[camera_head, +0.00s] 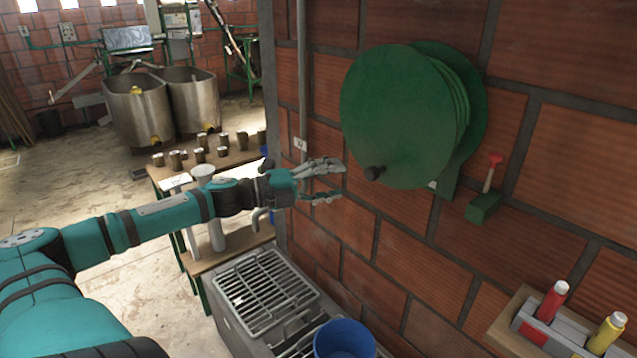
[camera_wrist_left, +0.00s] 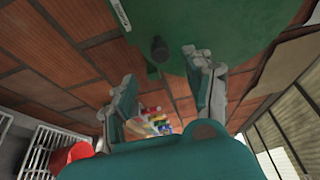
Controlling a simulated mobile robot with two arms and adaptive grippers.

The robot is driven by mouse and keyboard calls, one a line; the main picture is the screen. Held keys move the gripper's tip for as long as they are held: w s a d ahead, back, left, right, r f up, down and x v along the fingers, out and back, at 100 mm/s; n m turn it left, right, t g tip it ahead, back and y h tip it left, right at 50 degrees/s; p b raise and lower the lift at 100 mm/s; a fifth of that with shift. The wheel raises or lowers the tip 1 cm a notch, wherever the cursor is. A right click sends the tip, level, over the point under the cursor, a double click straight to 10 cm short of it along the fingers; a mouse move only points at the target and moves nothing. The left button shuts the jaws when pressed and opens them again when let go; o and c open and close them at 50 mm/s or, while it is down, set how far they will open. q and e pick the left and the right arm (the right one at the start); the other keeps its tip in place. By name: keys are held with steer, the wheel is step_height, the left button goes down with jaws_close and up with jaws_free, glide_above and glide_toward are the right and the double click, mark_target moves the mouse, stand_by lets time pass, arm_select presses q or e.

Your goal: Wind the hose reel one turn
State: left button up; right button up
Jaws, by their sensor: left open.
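The green hose reel (camera_head: 392,115) is mounted on the brick wall, its round disc facing out with green hose coils (camera_head: 462,95) behind it. A dark crank knob (camera_head: 375,173) sticks out near the disc's lower edge. My left gripper (camera_head: 341,182) is open and empty, just left of the knob and apart from it in the head view. In the left wrist view the disc (camera_wrist_left: 215,20) fills the top, and the knob (camera_wrist_left: 159,48) shows beyond and between the open fingertips (camera_wrist_left: 163,68). My right gripper is not in view.
A green box with a red-tipped lever (camera_head: 485,205) is on the wall right of the reel. A grey rack (camera_head: 265,292) and a blue bucket (camera_head: 345,340) stand below. A shelf with red (camera_head: 551,301) and yellow (camera_head: 607,333) bottles is at lower right.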

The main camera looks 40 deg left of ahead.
arm_select(q)
steer(key=v, duration=0.2)
steer(key=shift+s+a, duration=0.15)
steer(key=shift+s, duration=0.15)
stand_by(0.4)
